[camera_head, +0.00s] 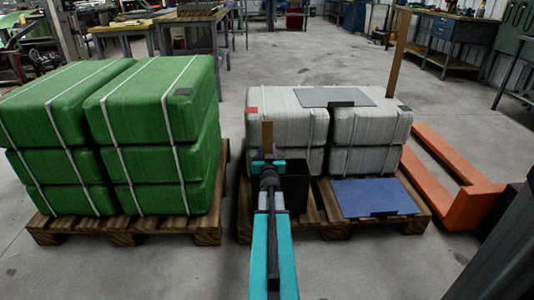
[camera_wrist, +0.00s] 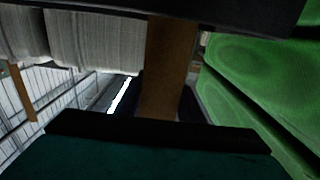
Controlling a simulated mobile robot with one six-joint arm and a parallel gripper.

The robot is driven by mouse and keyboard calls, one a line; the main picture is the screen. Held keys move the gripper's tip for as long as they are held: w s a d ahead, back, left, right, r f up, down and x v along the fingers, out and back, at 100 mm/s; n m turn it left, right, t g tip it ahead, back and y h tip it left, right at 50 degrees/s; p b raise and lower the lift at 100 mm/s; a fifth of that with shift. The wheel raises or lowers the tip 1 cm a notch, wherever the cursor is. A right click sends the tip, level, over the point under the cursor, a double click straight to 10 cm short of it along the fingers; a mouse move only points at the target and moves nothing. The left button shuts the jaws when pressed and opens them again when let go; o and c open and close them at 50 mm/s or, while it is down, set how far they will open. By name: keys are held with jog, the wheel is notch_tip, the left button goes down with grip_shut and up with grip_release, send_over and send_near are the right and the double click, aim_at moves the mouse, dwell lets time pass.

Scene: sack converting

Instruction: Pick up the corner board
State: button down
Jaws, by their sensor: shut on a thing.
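A brown corner board (camera_head: 267,135) stands upright at the tip of my arm, in front of the left stack of white sacks. In the wrist view the corner board (camera_wrist: 166,62) runs between the two dark jaws. My gripper (camera_head: 268,160) is shut on it; the same gripper (camera_wrist: 160,85) fills the top and bottom of the wrist view. The board's lower part is hidden behind my gripper in the head view. A second brown board (camera_head: 398,55) stands upright at the far right of the white sacks.
White strapped sacks (camera_head: 365,125) sit on a wooden pallet (camera_head: 413,210), with a grey sheet (camera_head: 335,97) on top and a blue sheet (camera_head: 375,197) in front. Green sacks (camera_head: 150,105) stand on the left pallet (camera_head: 130,228). An orange pallet jack (camera_head: 462,180) is at right.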

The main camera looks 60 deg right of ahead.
aim_at(267, 132)
notch_tip(267, 132, up, 8)
jog(key=p, duration=0.3)
jog(key=shift+r+p, duration=0.2)
jog(key=shift+p, duration=0.2)
dwell(0.3)
